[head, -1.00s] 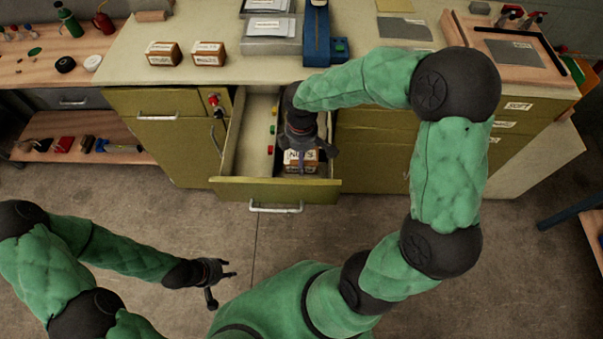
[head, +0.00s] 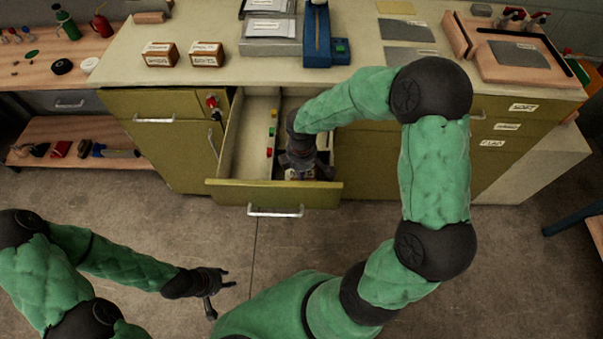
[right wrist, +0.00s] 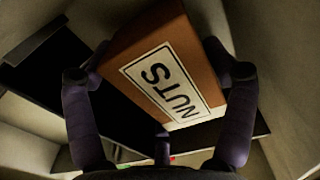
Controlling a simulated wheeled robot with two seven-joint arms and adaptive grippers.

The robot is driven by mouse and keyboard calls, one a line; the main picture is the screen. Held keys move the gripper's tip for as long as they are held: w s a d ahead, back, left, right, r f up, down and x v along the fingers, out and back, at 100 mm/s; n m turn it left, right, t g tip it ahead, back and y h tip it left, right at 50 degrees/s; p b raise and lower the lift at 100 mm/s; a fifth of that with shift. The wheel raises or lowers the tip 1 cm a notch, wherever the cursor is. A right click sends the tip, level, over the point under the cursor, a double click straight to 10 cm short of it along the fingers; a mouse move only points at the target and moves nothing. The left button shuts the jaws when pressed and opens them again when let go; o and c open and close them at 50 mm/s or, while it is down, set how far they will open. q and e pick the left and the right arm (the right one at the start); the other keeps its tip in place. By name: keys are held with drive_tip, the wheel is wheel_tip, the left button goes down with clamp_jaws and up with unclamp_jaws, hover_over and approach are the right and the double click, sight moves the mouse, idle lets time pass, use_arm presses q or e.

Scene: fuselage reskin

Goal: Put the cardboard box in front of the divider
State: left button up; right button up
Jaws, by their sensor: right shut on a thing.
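The cardboard box is a brown box with a white NUTS label (right wrist: 165,75), seen close and tilted in the right wrist view. My right gripper (right wrist: 160,100) has a finger on each side of it and is shut on it. In the head view, my right gripper (head: 302,168) is down inside the open drawer (head: 232,150), near its front panel, and hides most of the box. A light lengthwise strip with small coloured pieces (head: 271,135) runs inside the drawer; I cannot tell whether it is the divider. My left gripper (head: 218,286) is open and empty over the floor.
Two small labelled boxes (head: 160,55) (head: 206,55) stand on the worktop above the drawer. A blue device (head: 318,40) and grey trays (head: 268,35) stand behind. The drawer's front panel (head: 275,193) and side walls surround my right gripper closely.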

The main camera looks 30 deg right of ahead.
drive_tip(key=shift+f, duration=0.15)
drive_tip(key=o, duration=1.3)
wheel_tip(320, 180, up, 12)
drive_tip(key=p, duration=0.5)
